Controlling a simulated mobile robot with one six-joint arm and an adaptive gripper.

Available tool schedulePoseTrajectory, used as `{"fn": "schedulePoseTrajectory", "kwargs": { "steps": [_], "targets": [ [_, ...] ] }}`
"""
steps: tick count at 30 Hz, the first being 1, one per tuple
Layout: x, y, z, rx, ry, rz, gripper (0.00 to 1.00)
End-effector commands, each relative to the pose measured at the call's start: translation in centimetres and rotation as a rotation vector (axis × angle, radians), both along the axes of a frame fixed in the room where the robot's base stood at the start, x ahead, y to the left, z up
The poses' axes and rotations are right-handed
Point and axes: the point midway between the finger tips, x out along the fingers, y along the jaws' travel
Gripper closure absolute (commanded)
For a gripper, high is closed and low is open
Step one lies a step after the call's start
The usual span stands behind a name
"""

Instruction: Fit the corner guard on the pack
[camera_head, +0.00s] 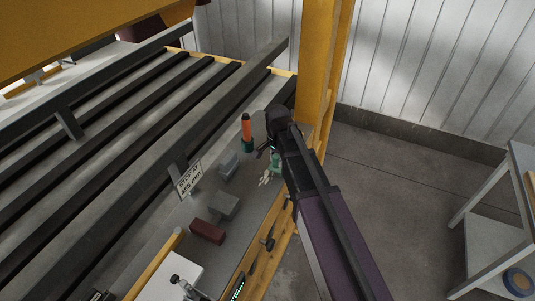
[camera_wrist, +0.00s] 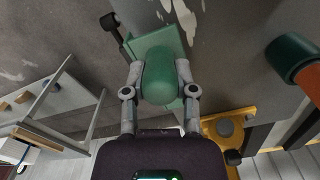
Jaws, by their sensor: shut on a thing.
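My gripper (camera_head: 270,153) is shut on a green piece (camera_wrist: 158,72) with a rounded body and a flat, square-edged plate beyond it. This green piece may be the corner guard; its far side is hidden. In the wrist view both fingers of the gripper (camera_wrist: 159,80) press on its sides. In the head view only a little of the green piece (camera_head: 276,161) shows, beside my dark arm, over the right end of the grey bench top (camera_head: 246,211). I cannot pick out the pack for certain in either view.
An orange and dark green cylinder (camera_head: 246,132) stands left of my gripper; it also shows in the wrist view (camera_wrist: 292,57). A yellow post (camera_head: 317,60) rises behind.

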Motion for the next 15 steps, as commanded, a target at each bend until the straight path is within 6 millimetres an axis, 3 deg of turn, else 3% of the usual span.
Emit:
{"fn": "schedulePoseTrajectory", "kwargs": {
  "steps": [1, 6, 15],
  "targets": [
    [1.3, 0.8, -0.2, 0.000, 0.000, 0.001, 1.00],
    [3.9, 2.5, -0.5, 0.000, 0.000, 0.002, 1.00],
    [6.2, 4.0, -0.7, 0.000, 0.000, 0.001, 1.00]
  ]
}}
